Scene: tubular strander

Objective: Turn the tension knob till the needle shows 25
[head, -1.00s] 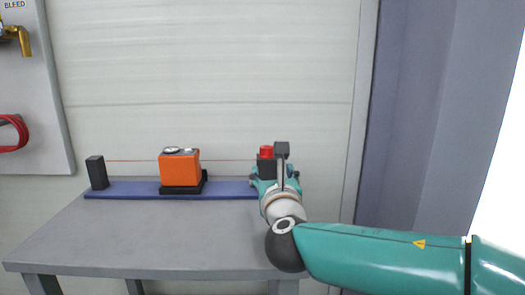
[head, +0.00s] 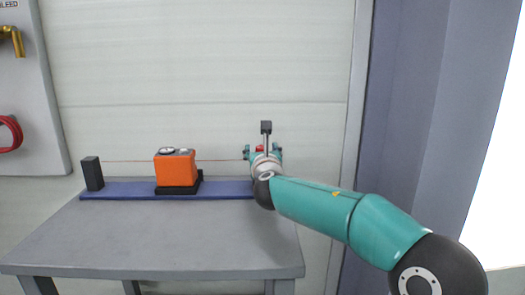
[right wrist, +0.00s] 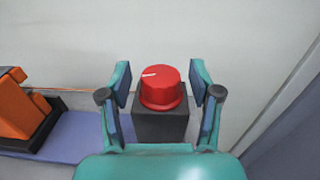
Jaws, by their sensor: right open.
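The red tension knob (right wrist: 160,87) sits on a dark block (right wrist: 160,126), with a white mark on its top at the left. In the right wrist view it stands between the open fingers of my right gripper (right wrist: 160,90), with gaps on both sides. In the head view my right gripper (head: 263,153) hides most of the knob; only a bit of red (head: 259,149) shows. The orange tension gauge (head: 176,168) stands on a black base left of the gripper, with a round dial (head: 167,150) on top. Its needle is too small to read. My left gripper is not in view.
A thin wire (head: 125,162) runs from a black post (head: 92,173) past the gauge toward the knob block. A blue rail (head: 125,190) carries these on the grey table (head: 150,235). The tabletop in front is clear. A wall panel with a red hose (head: 10,134) is at left.

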